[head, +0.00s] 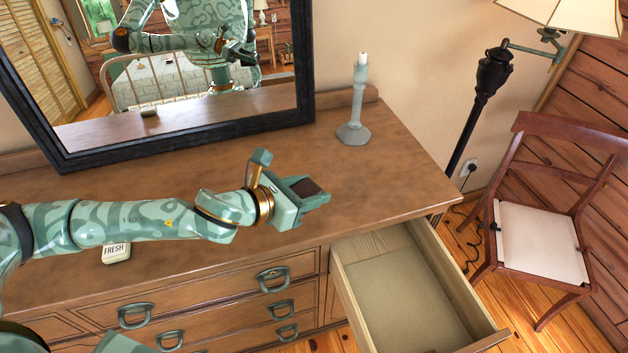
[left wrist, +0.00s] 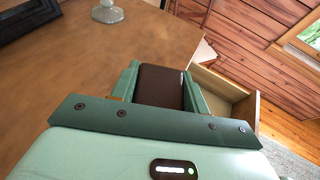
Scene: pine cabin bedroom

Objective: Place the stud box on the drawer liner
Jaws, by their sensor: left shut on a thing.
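My left gripper (head: 312,196) is shut on the stud box (head: 304,187), a small dark brown box. It holds the box above the dresser top, near its front edge and left of the open drawer. The left wrist view shows the stud box (left wrist: 160,86) between the two green fingers (left wrist: 161,88). The drawer liner (head: 403,303) is a flat beige sheet on the floor of the open drawer (head: 447,270); its visible part is bare. My right gripper is not in view.
A candlestick (head: 354,115) stands at the back right of the dresser top (head: 400,160). A mirror (head: 308,60) stands at the back left. A white tin marked FRESH (head: 116,253) is partly behind my left arm. A chair (head: 540,240) and floor lamp (head: 490,85) stand right.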

